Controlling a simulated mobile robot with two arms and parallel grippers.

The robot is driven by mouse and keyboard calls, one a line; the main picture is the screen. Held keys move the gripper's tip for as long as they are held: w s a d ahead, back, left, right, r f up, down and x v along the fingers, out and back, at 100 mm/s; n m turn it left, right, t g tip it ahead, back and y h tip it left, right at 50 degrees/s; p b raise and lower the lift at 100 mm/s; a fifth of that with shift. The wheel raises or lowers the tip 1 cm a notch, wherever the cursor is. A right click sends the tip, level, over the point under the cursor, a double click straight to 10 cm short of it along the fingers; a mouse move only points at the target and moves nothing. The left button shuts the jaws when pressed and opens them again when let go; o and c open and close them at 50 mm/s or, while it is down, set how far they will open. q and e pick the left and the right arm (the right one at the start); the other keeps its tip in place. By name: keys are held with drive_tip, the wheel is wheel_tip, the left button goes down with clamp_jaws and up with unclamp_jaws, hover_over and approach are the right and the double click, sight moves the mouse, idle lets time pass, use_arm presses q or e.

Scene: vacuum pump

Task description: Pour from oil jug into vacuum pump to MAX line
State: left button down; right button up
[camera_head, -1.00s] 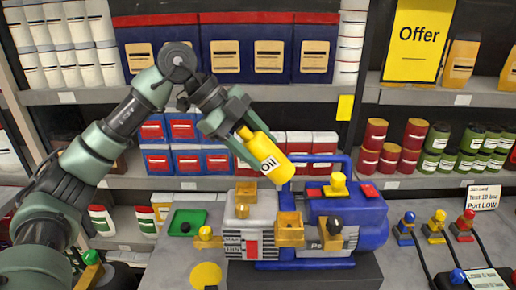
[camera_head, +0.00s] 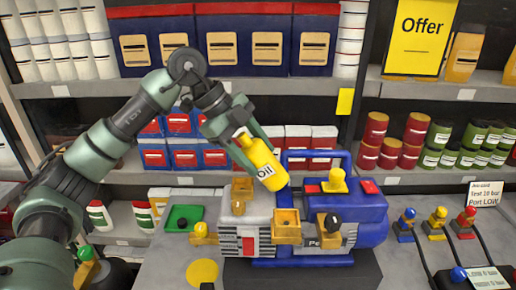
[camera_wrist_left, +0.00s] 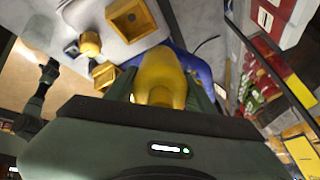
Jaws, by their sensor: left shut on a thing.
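The yellow oil jug (camera_head: 262,165), labelled "Oil", is held in the air by my left gripper (camera_head: 250,143), which is shut on it near its narrow end. The jug leans, narrow end up and left, wide end down and right. It also fills the middle of the left wrist view (camera_wrist_left: 160,78). The vacuum pump (camera_head: 372,222), blue with a grey front part, stands on the counter just below the jug. An open yellow square box (camera_head: 287,228) is on its front. Whether the jug touches the pump is unclear. My right gripper is not visible.
A green tray (camera_head: 186,217) and a yellow disc (camera_head: 202,271) lie left of the pump. Blue, yellow and red valves (camera_head: 437,222) with black hoses stand right. Shelves with cans (camera_head: 376,128) and boxes are close behind the pump.

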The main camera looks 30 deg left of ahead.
sight(241, 135)
use_arm(q)
drive_tip(key=shift+s+a+r+g+y+p, duration=0.15)
drive_tip(key=shift+a+r+g+y+p, duration=0.45)
drive_tip(key=shift+p, duration=1.25)
drive_tip(key=shift+s+a+r+g+y+p, duration=0.1)
drive_tip(key=shift+s+r+g+y+p, duration=0.1)
drive_tip(key=shift+r+y+p, duration=1.25)
drive_tip(key=shift+s+a+r+g+y+p, duration=0.15)
drive_tip(key=shift+a+r+g+y+p, duration=0.2)
drive_tip(key=shift+p, duration=1.9)
drive_tip(key=shift+s+a+r+g+y+p, duration=0.2)
drive_tip(key=shift+y+p, duration=0.3)
drive_tip(key=shift+p, duration=0.55)
drive_tip(key=shift+a+f, duration=0.1)
drive_tip(key=shift+a, duration=0.05)
drive_tip(key=shift+f, duration=0.1)
